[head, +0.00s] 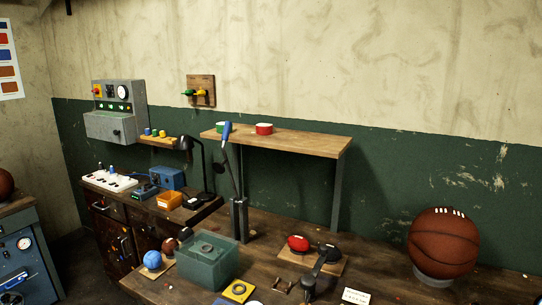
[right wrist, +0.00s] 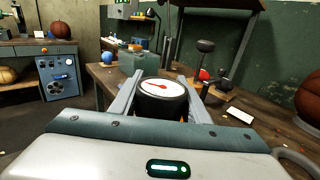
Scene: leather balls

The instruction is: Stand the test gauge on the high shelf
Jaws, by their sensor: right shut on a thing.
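The test gauge (right wrist: 163,88) is a black round body with a white dial and a red needle, seen in the right wrist view. My right gripper (right wrist: 161,82) is shut on it, one finger at each side, with the dial facing up toward the camera. The gauge and gripper do not show in the head view. The high shelf (head: 300,143) is a wooden board on grey legs above the back of the bench. My left gripper is in neither view.
A teal box (head: 208,262) and a basketball (head: 443,243) are on the bench.

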